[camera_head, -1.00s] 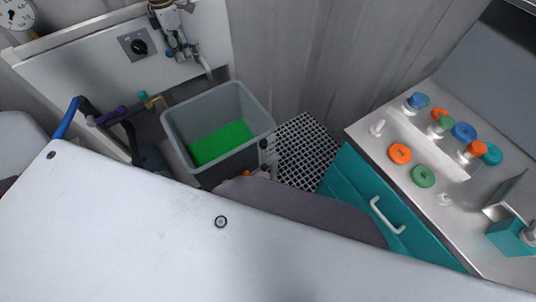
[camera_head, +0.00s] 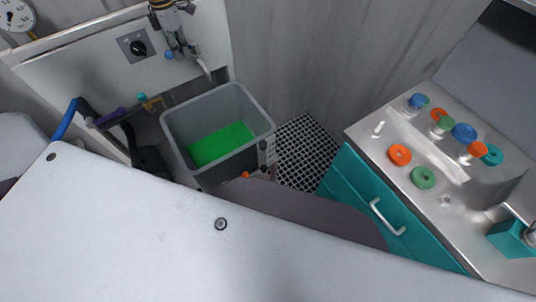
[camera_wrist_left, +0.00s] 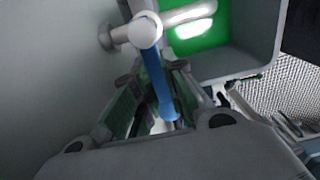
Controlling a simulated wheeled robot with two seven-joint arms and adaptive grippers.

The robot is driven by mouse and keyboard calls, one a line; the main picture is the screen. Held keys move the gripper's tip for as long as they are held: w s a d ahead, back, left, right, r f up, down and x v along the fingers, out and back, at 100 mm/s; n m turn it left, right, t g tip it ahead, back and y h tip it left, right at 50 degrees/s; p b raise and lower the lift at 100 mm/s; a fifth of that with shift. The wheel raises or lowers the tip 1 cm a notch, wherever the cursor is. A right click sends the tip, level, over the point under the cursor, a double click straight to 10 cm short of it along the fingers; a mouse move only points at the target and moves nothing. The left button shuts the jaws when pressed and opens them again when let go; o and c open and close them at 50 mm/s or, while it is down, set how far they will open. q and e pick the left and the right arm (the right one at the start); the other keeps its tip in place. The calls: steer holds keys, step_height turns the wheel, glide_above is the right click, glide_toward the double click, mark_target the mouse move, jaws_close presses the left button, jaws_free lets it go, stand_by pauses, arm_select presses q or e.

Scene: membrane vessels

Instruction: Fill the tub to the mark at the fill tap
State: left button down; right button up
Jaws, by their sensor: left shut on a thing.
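The grey open tub (camera_head: 262,127) stands below the wall panel, with a flat bright green surface low inside it. No fill mark can be made out. The fill tap (camera_head: 203,66) is on the panel, and its pale spout points toward the tub. In the left wrist view the spout (camera_wrist_left: 187,14) reaches over the tub's green inside (camera_wrist_left: 205,42). My left gripper (camera_head: 176,45) is at the tap, pointing down, its fingers shut around the tap's blue lever (camera_wrist_left: 155,70). Whether liquid is running cannot be seen. My right gripper is out of view.
A black knob (camera_head: 139,47) and a round gauge (camera_head: 15,14) are on the wall. A black grating (camera_head: 306,150) lies right of the tub. A teal cabinet (camera_head: 360,205) with a steel top bears several coloured caps. A white surface fills the foreground.

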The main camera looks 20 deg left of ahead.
arm_select(q)
steer(key=shift+s+a+f, duration=0.1)
steer(key=shift+s+a, duration=0.05)
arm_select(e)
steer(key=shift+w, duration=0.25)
arm_select(q)
steer(key=shift+s+d+f+n+b, duration=0.1)
steer(key=shift+s+d+n+b, duration=0.15)
steer(key=shift+n+b, duration=0.45)
steer(key=shift+s+d+r+n+b, duration=0.1)
steer(key=shift+d+n+b, duration=0.3)
steer(key=shift+n, duration=0.55)
steer(key=shift+s+d+f+n+b, duration=0.1)
steer(key=shift+s+d+n+b, duration=0.1)
steer(key=shift+n+b, duration=0.55)
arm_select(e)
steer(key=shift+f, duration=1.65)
